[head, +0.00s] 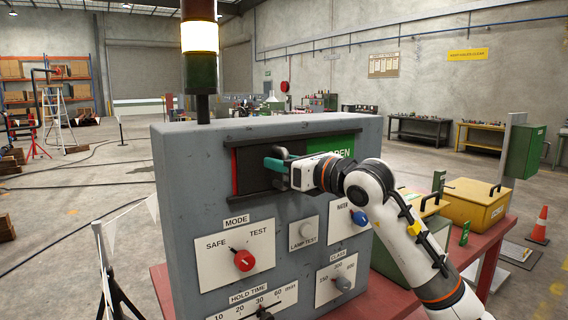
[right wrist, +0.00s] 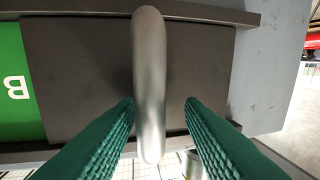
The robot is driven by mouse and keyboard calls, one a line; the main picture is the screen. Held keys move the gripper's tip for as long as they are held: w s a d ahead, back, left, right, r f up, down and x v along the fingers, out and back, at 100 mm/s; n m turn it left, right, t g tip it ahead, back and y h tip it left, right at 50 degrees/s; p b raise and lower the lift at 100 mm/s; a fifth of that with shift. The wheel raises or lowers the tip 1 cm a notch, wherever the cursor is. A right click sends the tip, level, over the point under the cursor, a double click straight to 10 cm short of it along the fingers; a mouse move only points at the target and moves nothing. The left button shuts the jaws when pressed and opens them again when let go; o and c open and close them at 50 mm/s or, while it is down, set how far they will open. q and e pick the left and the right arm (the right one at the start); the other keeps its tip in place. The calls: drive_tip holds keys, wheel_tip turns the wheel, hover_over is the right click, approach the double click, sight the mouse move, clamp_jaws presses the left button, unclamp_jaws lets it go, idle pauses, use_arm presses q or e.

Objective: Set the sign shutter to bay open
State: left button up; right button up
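The sign shutter (head: 256,170) is a dark plate in rails near the top of the grey control panel (head: 190,180). A thin red strip shows at its left end; a green sign part reading OPEN (head: 345,146) shows on its right, partly behind my arm. In the right wrist view the shutter plate (right wrist: 85,75) carries a pale upright bar handle (right wrist: 149,70), with the green part (right wrist: 18,85) at left. My right gripper (head: 274,160) is at the handle. Its green fingers (right wrist: 160,106) stand on either side of it, with a visible gap on the right. My left gripper is out of view.
A beacon (head: 199,50) stands on top.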

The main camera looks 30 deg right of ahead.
drive_tip(key=b+v, duration=0.5)
drive_tip(key=v, duration=0.7)
